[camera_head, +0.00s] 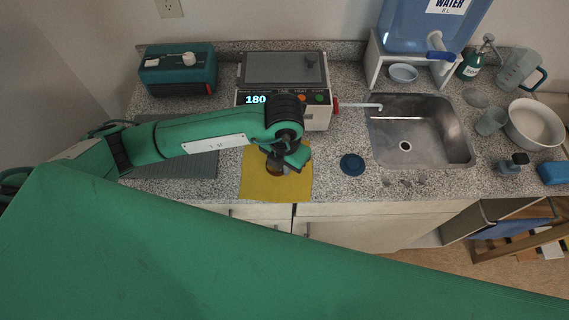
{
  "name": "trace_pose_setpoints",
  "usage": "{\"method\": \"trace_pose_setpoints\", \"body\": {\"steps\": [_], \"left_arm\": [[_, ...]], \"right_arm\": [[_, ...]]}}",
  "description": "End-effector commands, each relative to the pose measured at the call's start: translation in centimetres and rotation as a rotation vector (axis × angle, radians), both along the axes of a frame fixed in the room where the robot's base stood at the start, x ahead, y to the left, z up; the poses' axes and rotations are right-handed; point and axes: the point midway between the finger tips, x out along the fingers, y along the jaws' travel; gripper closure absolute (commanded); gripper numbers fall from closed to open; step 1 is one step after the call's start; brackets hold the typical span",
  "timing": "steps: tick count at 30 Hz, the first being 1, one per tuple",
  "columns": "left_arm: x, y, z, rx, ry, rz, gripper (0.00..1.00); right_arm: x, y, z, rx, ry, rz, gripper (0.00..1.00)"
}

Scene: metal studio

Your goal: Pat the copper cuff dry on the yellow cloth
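The yellow cloth (256,186) lies flat on the speckled counter, near its front edge and in front of the machine with the display. My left gripper (276,168) points down over the middle of the cloth. A small reddish-brown bit (273,173) shows right at its tip; it may be the copper cuff, but most of it is hidden by the gripper. I cannot tell whether the fingers are shut on it or whether it touches the cloth. My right gripper is not in view.
The white machine (318,117) reading 180 stands just behind my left gripper. A dark blue round thing (352,164) lies right of the cloth. The steel sink (420,130) is farther right. A green box (178,72) stands back left. A grey ribbed mat (185,165) lies left.

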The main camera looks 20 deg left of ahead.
Motion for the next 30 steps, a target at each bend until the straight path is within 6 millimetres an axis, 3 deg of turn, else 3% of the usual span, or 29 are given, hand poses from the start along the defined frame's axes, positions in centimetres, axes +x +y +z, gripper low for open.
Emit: {"method": "trace_pose_setpoints", "body": {"steps": [15, 30], "left_arm": [[0.8, -0.1, 2.2, 0.0, -0.001, 0.0, 1.0], [0.9, -0.1, 1.9, 0.0, 0.0, 0.0, 1.0]], "right_arm": [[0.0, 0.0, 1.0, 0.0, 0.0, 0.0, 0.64], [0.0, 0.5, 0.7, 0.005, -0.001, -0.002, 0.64]]}}
